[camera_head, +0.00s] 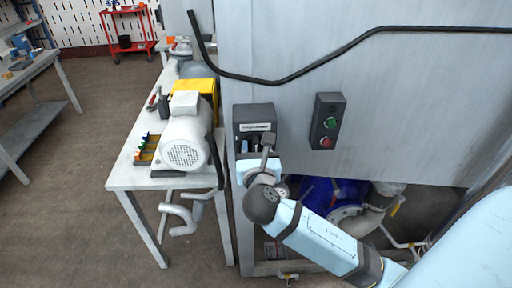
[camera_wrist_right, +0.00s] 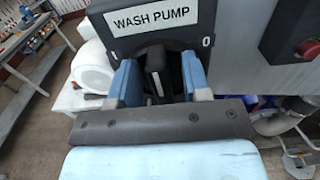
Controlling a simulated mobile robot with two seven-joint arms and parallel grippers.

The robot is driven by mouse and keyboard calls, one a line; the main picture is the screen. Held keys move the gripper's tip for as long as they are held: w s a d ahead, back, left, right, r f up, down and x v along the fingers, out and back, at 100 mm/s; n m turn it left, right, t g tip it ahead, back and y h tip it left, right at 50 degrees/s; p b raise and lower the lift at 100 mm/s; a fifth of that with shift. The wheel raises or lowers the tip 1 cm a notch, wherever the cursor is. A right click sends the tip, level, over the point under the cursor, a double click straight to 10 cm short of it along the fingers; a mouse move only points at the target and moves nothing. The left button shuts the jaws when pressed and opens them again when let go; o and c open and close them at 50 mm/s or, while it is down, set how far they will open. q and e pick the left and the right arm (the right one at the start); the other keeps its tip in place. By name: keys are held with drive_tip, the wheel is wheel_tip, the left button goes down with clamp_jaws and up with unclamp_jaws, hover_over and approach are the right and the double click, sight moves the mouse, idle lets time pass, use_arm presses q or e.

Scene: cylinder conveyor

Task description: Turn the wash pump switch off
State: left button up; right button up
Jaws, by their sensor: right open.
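The wash pump switch is a dark grey box (camera_head: 254,113) on the grey panel's left edge, and it fills the top of the wrist view (camera_wrist_right: 152,40). Its white label (camera_wrist_right: 151,18) reads WASH PUMP. A black switch lever (camera_wrist_right: 154,62) stands out below the label. My right gripper (camera_head: 257,150) is at the lower part of the box. In the wrist view, its two blue fingers (camera_wrist_right: 159,72) are apart, one on each side of the lever. I cannot tell whether either finger touches it. My left gripper is not in view.
A box with green and red buttons (camera_head: 326,121) sits right of the switch; its red button (camera_wrist_right: 308,50) also shows in the wrist view. A black cable (camera_head: 280,80) crosses the panel above. A white motor (camera_head: 186,143) stands on the table (camera_head: 122,178) to the left.

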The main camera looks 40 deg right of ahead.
clamp_jaws()
